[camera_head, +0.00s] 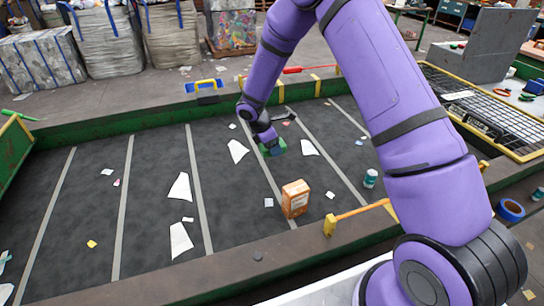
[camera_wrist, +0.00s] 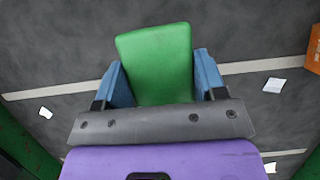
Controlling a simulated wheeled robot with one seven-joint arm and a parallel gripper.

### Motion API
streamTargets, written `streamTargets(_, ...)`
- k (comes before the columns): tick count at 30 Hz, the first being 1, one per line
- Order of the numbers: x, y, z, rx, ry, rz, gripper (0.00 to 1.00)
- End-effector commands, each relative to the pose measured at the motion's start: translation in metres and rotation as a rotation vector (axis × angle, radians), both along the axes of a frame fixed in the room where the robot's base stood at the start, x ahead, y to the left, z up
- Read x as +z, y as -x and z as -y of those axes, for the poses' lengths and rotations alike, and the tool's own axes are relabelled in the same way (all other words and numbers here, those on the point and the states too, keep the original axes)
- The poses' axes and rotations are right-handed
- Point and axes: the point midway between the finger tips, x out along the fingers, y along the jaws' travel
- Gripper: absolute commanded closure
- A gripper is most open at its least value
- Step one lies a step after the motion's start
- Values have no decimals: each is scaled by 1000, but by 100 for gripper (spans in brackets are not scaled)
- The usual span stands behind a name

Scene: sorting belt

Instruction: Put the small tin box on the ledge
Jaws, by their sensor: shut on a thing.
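A small green box, which I take for the tin box (camera_wrist: 156,62), sits between the blue fingers of my gripper (camera_wrist: 160,82) in the wrist view. The fingers press on its left and right sides. In the head view my gripper (camera_head: 271,147) is over the dark belt, right of its middle, and the green box shows only as a small patch. I cannot tell whether the box touches the belt. No separate part is clearly the ledge; a flat brown rim (camera_head: 210,268) runs along the belt's near side.
An orange carton (camera_head: 295,199) stands on the belt nearer me than my gripper. A teal can (camera_head: 370,178) stands to its right. White scraps (camera_head: 181,187) lie about the belt (camera_head: 90,215). A yellow-handled bar (camera_head: 360,211) juts at the near rim. A mesh rack (camera_head: 485,105) is at right.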

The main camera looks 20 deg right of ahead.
Motion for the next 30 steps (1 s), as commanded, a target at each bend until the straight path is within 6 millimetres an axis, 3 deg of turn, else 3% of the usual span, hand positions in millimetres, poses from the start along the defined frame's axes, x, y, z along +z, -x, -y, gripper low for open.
streamTargets(15, -50, 0, 0, -3, 0, 0, 60)
streamTargets(26, -53, 0, 0, -4, 0, 1, 60)
streamTargets(27, -53, 0, 0, -4, 0, 1, 27)
streamTargets(30, -52, 0, 0, -4, 0, 1, 10)
